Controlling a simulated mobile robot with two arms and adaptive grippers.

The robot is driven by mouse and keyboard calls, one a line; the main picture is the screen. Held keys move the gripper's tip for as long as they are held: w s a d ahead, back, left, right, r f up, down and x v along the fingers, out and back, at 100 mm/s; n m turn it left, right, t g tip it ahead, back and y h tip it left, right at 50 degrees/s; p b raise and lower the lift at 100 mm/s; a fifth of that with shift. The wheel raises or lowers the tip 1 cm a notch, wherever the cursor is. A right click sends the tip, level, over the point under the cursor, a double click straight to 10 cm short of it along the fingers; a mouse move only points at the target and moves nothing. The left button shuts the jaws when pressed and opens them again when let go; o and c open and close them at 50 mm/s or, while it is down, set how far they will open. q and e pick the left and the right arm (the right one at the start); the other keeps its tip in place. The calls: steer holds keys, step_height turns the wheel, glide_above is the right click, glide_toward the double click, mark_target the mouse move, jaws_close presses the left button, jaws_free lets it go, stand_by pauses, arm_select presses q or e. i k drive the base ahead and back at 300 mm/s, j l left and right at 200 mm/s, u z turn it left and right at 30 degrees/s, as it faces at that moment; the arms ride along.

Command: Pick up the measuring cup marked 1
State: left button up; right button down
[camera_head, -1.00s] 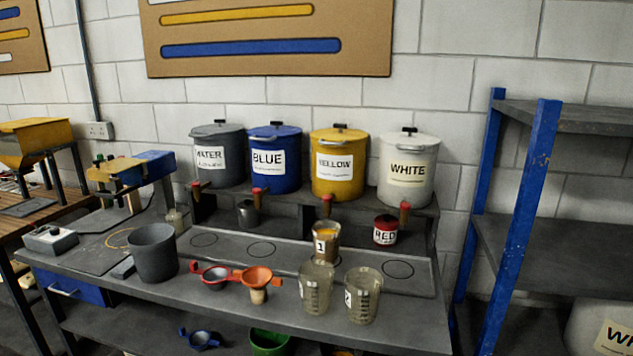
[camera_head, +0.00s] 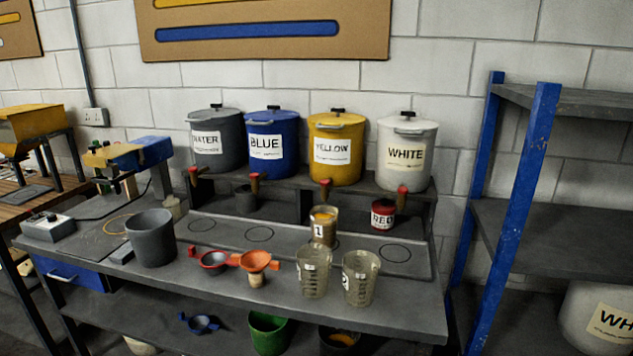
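Two clear, graduated measuring cups stand upright side by side near the front edge of the bench. The left measuring cup (camera_head: 314,276) has a label turned to its left side, and I cannot read its number. The right measuring cup (camera_head: 360,280) has a partly turned label, which I cannot read surely. Behind them a smaller container (camera_head: 323,229) with orange-yellow contents bears a label that reads 1. It stands below the tap of the yellow tank. Neither of my grippers is in view.
On the grey bench (camera_head: 215,292), a red funnel (camera_head: 213,262), an orange funnel (camera_head: 255,262) and a dark grey bucket (camera_head: 152,240) stand left of the cups. A red tin (camera_head: 383,215) and labelled tanks stand behind. A blue-posted shelf (camera_head: 510,190) rises at the right.

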mark_target(324, 228)
steer(key=i+j, duration=0.2)
steer(key=j, duration=0.2)
steer(key=i+j, duration=0.25)
steer(key=i+j+z, duration=0.1)
steer(key=j, duration=0.4)
steer(key=i+j, duration=0.3)
steer(key=j+z, duration=0.05)
steer(key=j, duration=0.05)
